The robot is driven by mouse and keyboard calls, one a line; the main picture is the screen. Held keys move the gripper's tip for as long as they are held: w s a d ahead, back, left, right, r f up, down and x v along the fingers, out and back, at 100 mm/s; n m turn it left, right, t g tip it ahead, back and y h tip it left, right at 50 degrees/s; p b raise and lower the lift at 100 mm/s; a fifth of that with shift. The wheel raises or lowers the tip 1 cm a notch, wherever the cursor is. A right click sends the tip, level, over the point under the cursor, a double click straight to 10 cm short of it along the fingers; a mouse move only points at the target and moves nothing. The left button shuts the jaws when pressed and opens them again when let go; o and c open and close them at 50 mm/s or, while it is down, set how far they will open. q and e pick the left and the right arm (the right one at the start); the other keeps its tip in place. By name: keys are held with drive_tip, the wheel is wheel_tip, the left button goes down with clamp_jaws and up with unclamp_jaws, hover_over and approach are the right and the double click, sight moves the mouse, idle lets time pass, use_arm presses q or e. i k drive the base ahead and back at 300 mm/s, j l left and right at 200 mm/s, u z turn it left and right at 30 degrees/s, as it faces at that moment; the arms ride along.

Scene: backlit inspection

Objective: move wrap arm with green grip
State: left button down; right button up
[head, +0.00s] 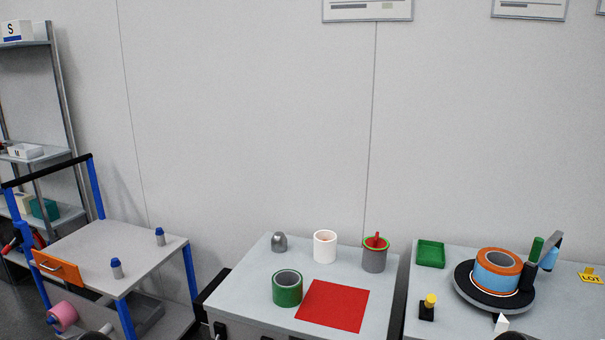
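The wrap arm's green grip (536,247) stands up at the right side of a black turntable (463,289) on the right table. A dark post (527,276) is below the grip, and a grey and light-blue part (551,252) leans beside it. An orange-rimmed blue roll (497,271) sits on the turntable, just left of the post. Where the arm is hinged cannot be made out. Neither gripper can be made out; only small dark rounded shapes, possibly my arms, show at the bottom edge.
The right table (420,285) also holds a green tray (431,253), a yellow-topped black piece (427,307) and a yellow LOT sign (591,276). The middle table (240,290) holds a green roll (287,288), cups and a red mat (333,304). A cart (80,255) stands left.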

sight(543, 255)
drive_tip(key=z, duration=1.3)
drive_tip(key=i+j, duration=0.1)
drive_tip(key=j, duration=0.2)
drive_tip(key=i+j, duration=0.1)
drive_tip(key=j, duration=0.2)
